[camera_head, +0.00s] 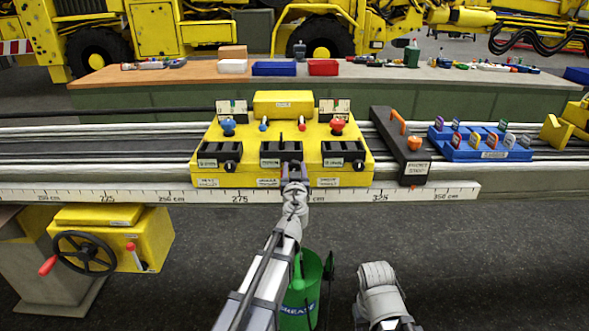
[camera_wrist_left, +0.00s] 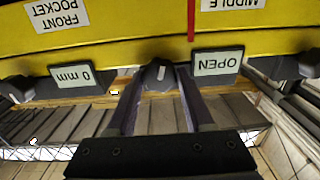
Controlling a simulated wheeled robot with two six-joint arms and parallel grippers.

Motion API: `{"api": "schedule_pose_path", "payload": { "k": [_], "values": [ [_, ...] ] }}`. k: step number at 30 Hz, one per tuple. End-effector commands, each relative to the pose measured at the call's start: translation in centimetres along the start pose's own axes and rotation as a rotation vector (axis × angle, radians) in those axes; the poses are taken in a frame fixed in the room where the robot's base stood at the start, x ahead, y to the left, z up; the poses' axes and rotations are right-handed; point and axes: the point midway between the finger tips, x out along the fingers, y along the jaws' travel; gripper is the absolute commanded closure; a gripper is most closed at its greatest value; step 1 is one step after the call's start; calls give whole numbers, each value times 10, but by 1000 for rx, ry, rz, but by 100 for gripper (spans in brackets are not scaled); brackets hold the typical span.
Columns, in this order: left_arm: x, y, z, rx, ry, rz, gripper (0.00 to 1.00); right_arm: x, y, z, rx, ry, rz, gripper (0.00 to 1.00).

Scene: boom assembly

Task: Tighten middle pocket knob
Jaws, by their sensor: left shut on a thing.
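The yellow fixture (camera_head: 240,180) stands on the rail with three dark pockets side by side. The middle pocket (camera_head: 281,150) is in line with my left gripper (camera_head: 293,172), which reaches its front from below. In the left wrist view the two fingers of my left gripper (camera_wrist_left: 159,98) are closed on the dark middle pocket knob (camera_wrist_left: 158,75), one finger on each side.
A black box with an orange handle (camera_head: 402,140) stands right of the fixture, then a blue rack (camera_head: 485,145) of tagged pieces. A white ruler (camera_head: 130,192) runs along the front edge. A green grease bucket (camera_head: 311,285) stands below, beside my left arm.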

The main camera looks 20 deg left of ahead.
Motion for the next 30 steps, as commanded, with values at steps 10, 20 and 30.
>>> {"api": "schedule_pose_path", "payload": {
  "k": [10,20,30],
  "values": [
    [0,1,0,149,1,0,100,0,0,0,0,0,0,50],
    [0,2,0,454,1,-1,100,0,0,0,0,0,0,50],
    [0,3,1,777,1,-1,100,1,0,0,0,0,0,50]
  ]
}}
